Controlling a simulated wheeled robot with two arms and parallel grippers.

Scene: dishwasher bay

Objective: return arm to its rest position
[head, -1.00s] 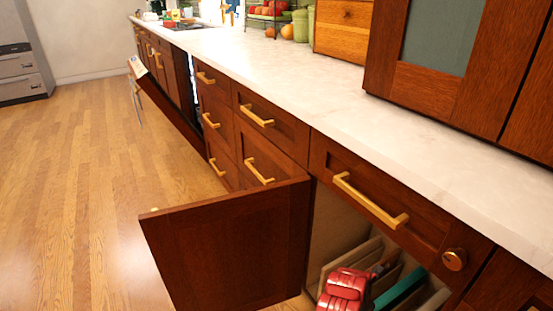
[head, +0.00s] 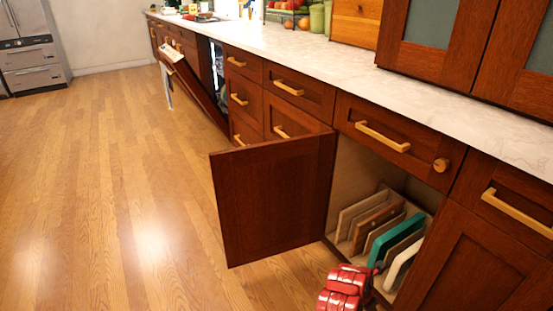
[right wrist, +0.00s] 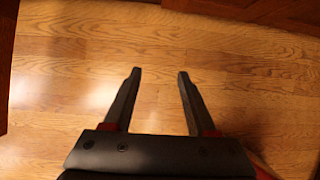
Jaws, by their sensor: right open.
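My right arm, red and black, shows at the bottom of the head view in front of the open lower cabinet (head: 345,190). In the right wrist view my right gripper (right wrist: 158,74) is open and empty, its two dark fingers apart above the wooden floor (right wrist: 250,80). In the head view its fingers cannot be made out. My left gripper is in neither view.
The cabinet door (head: 270,200) stands open into the room. Inside the cabinet, boards stand upright in a rack, one of them teal (head: 395,238). Further back, the dishwasher door (head: 190,85) hangs open. The floor at the left is clear.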

